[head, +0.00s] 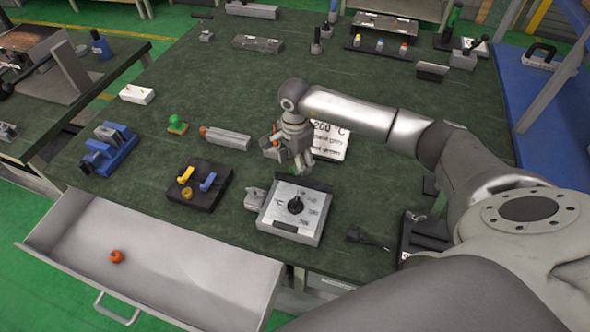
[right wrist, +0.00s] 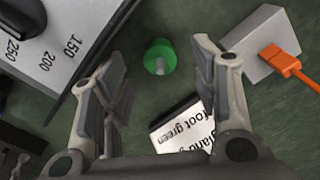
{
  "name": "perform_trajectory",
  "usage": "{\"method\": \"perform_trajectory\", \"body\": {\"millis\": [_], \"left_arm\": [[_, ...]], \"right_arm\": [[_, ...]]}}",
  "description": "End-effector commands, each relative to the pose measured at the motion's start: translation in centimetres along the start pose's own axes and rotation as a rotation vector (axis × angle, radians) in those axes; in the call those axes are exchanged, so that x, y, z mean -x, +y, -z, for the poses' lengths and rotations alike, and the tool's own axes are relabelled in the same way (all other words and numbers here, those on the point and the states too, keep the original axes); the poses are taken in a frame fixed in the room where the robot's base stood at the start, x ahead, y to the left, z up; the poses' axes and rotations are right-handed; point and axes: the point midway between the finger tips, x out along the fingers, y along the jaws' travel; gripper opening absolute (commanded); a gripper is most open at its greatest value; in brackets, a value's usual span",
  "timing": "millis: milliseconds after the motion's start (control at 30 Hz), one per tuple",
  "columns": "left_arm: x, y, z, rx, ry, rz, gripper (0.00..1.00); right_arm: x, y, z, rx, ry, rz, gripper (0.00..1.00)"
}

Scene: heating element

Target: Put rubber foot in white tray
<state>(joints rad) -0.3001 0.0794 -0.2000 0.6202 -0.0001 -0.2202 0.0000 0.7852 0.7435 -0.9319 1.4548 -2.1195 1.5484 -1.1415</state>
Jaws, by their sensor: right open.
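In the right wrist view, a small round green piece with a pale stub, likely the rubber foot (right wrist: 160,57), lies on the green table top between my fingers. In the head view my gripper and the dial unit mostly hide it. My right gripper (head: 303,167) is open and points down just behind the dial unit; its spread fingers (right wrist: 157,62) also show in the right wrist view, with nothing held. A pale, open, drawer-like tray (head: 190,262) at the table's front left is the likeliest white tray. A round orange piece (head: 116,256) lies in it. My left gripper is not visible.
The dial unit (head: 283,222) stands close in front of my right gripper. A grey block (right wrist: 250,40) with an orange part stands beside the fingers. A label card (right wrist: 193,128) reads "foot green". A black block with yellow and blue levers (head: 209,184) stands near the tray.

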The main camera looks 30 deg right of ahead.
Motion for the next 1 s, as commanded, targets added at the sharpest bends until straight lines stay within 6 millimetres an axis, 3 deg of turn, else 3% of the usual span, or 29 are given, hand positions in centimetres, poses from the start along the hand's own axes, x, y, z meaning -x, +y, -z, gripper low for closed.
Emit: {"method": "perform_trajectory", "body": {"millis": [200, 467, 800, 1000], "left_arm": [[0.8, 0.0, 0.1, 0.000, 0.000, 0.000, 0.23], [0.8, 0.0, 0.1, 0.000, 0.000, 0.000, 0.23], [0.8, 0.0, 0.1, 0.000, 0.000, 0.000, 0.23], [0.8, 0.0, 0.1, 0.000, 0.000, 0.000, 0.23]], "right_arm": [[-2.6, 0.0, -0.1, 0.000, -0.001, -0.002, 0.55], [-3.0, 0.0, 0.0, 0.001, 0.000, 0.001, 0.55], [-2.9, 0.0, 0.0, 0.000, 0.000, 0.001, 0.13], [-2.9, 0.0, 0.0, 0.000, 0.000, 0.001, 0.06]]}}
